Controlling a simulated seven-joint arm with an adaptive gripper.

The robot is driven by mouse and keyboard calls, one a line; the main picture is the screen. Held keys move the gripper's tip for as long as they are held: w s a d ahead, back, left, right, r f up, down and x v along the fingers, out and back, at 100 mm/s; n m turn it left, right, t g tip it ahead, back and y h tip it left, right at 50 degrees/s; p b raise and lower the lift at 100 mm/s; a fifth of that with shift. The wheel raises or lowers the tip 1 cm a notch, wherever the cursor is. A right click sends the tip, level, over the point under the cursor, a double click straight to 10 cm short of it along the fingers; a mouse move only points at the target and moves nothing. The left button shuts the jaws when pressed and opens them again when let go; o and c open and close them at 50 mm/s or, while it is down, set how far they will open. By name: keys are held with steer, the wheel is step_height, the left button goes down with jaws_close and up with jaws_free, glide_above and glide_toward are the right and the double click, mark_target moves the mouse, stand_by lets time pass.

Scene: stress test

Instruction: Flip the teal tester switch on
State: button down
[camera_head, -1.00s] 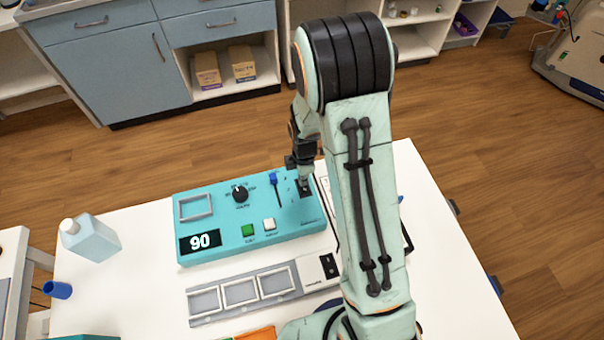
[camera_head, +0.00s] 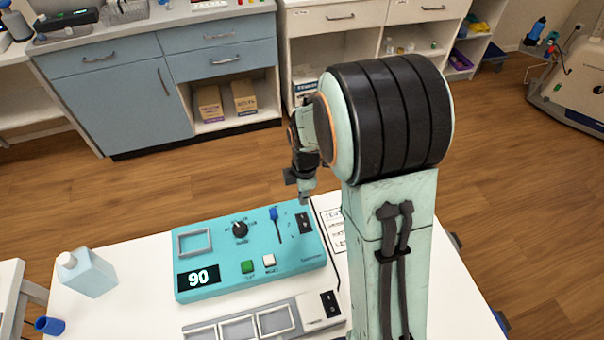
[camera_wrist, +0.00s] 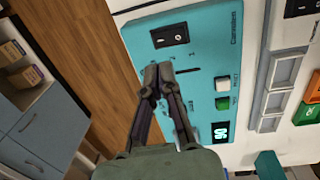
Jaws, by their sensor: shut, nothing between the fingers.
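The teal tester (camera_head: 210,230) lies on the white table, its display (camera_head: 199,278) lit with "90". Its black rocker switch (camera_head: 304,222) sits at the right end of its top face; it also shows in the wrist view (camera_wrist: 170,35). I cannot tell for certain which way the rocker is tipped. My gripper (camera_head: 304,199) is shut and empty, raised just above and behind the rocker in the head view. In the wrist view the closed fingertips (camera_wrist: 158,74) appear over the tester, apart from the rocker, near the blue slider's slot.
The tester also carries a blue slider (camera_head: 273,213), a black knob (camera_head: 239,229), and green (camera_head: 248,267) and white buttons (camera_head: 269,260). A grey panel with another black rocker (camera_head: 329,304) lies in front. A pale blue bottle (camera_head: 92,276) stands left. A printed sheet (camera_head: 332,222) lies right.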

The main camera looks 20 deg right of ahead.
step_height(320, 180, up, 7)
steer(key=shift+w, duration=0.45)
steer(key=shift+f, duration=0.1)
steer(key=s+r+t, duration=0.2)
steer(key=s+r, duration=0.3)
steer(key=r, duration=0.4)
steer(key=s+a+f+m+g, duration=0.1)
steer(key=s+f+m, duration=0.1)
steer(key=s+m, duration=0.6)
steer(key=s+a+f+m+g, duration=0.1)
steer(key=s+a+m+g, duration=0.1)
steer(key=s+m, duration=0.6)
steer(key=shift+s+f+m+y, duration=0.4)
steer(key=shift+s, duration=0.3)
